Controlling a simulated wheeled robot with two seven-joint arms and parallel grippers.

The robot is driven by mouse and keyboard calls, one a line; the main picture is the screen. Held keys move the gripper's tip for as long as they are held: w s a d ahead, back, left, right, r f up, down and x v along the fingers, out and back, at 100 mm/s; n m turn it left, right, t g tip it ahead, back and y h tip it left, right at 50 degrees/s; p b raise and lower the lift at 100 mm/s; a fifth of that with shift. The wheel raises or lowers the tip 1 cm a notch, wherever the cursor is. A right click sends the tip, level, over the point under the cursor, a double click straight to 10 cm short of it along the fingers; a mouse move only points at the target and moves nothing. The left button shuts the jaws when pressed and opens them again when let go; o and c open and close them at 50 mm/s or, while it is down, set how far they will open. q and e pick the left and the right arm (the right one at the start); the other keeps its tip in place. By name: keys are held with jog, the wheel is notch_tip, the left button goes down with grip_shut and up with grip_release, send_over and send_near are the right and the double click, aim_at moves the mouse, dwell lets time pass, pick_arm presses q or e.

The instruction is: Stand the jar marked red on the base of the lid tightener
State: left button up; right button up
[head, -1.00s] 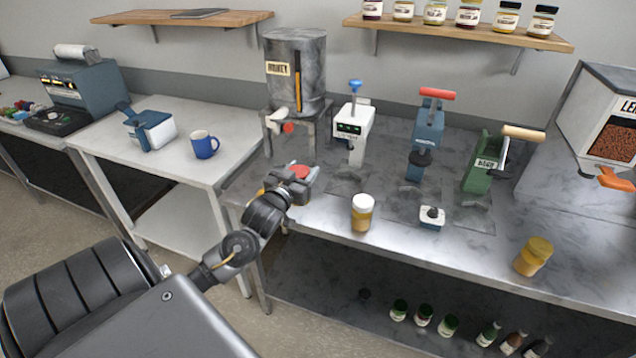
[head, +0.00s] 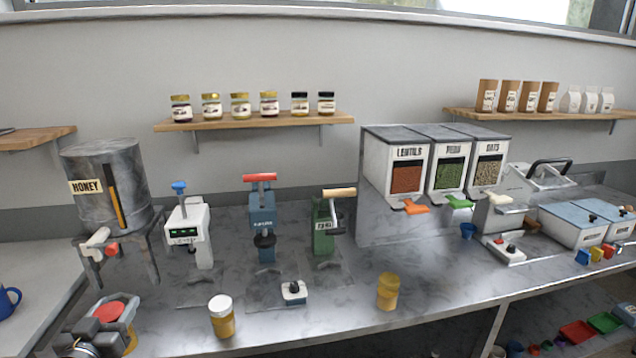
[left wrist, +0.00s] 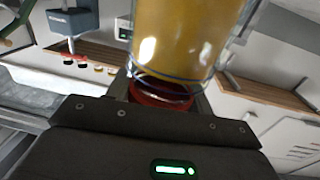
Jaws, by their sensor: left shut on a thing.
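The jar marked red, with a red top (head: 110,312), is in my left gripper (head: 104,326) at the lower left of the head view. In the left wrist view its amber glass body (left wrist: 180,35) fills the top, with the red part between the fingers. The gripper is shut on it, in front of the honey tank's stand. A blue press with a red T-handle and black round head (head: 262,222) stands mid-bench and looks like the lid tightener, but its label is too small to read. Its base (head: 266,285) looks empty. My right gripper is out of view.
A white machine (head: 188,222) and a green crank machine (head: 323,228) flank the blue press. A white-lidded jar (head: 221,318), a yellow-lidded jar (head: 388,292) and a small knob box (head: 294,292) stand in front. The honey tank (head: 103,185) is at left, dispensers (head: 405,170) at right.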

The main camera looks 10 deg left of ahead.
pick_arm(q)
jog(key=d+f+m+h+b, duration=0.1)
jog(key=d+h, duration=0.1)
jog(key=d, duration=1)
jog(key=d+f+m+h+b, duration=0.1)
jog(key=d+f+h, duration=0.1)
jog(key=d, duration=1.1)
jog(key=shift+d+f+m+t, duration=0.25)
jog(key=shift+m+t, duration=0.05)
jog(key=shift+m, duration=0.1)
